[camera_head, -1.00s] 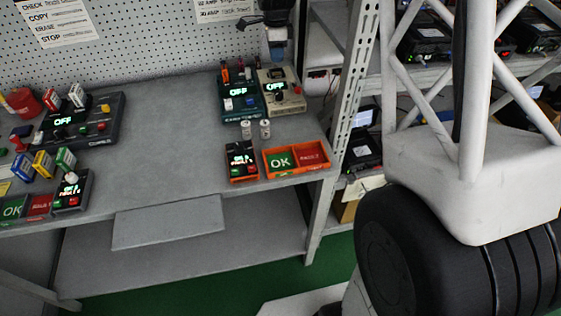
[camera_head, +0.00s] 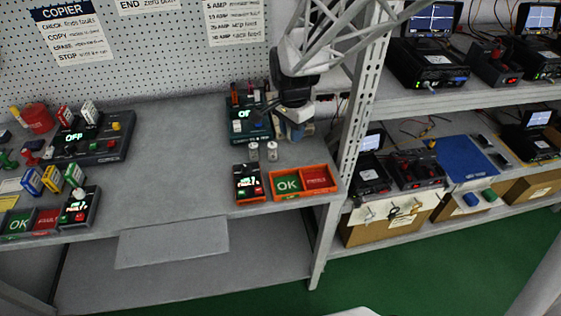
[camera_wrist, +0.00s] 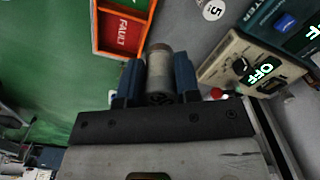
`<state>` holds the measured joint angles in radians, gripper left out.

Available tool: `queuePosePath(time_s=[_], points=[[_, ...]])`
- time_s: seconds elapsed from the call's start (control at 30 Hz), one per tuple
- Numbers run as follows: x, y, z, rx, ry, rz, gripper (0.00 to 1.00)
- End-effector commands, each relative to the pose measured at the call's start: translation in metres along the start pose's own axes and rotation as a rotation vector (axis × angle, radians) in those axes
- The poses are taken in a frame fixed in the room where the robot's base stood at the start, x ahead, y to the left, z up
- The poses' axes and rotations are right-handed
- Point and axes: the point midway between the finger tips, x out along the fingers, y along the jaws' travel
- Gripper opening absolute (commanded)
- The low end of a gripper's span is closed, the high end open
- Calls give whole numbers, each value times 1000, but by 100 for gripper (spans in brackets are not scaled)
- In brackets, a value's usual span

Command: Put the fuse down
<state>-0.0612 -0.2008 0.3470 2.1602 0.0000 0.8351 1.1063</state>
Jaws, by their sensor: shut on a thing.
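My gripper (camera_head: 297,128) is low over the right end of the workbench, in front of the cream tester. In the wrist view its blue fingers (camera_wrist: 158,72) are shut on a grey cylindrical fuse (camera_wrist: 160,62) with a brownish end. The fuse is hidden or too small to tell in the head view. An orange tray (camera_head: 306,195) has a green OK compartment and a red FAULT compartment. The red part shows in the wrist view, up and left of the fuse.
The cream tester (camera_wrist: 232,62), display OFF, is close right of the fuse in the wrist view. A teal tester (camera_head: 240,128) stands beside it. A small orange-edged unit (camera_head: 248,184) is left of the tray. The middle bench (camera_head: 170,150) is clear. A shelf post bounds the right.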

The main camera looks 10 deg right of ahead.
Motion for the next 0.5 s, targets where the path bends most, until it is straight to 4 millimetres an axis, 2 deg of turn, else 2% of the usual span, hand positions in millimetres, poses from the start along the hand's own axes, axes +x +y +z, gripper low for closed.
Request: queuePosePath(time_s=[0.5], points=[[32, 105, 67, -326, 0, 0, 3]])
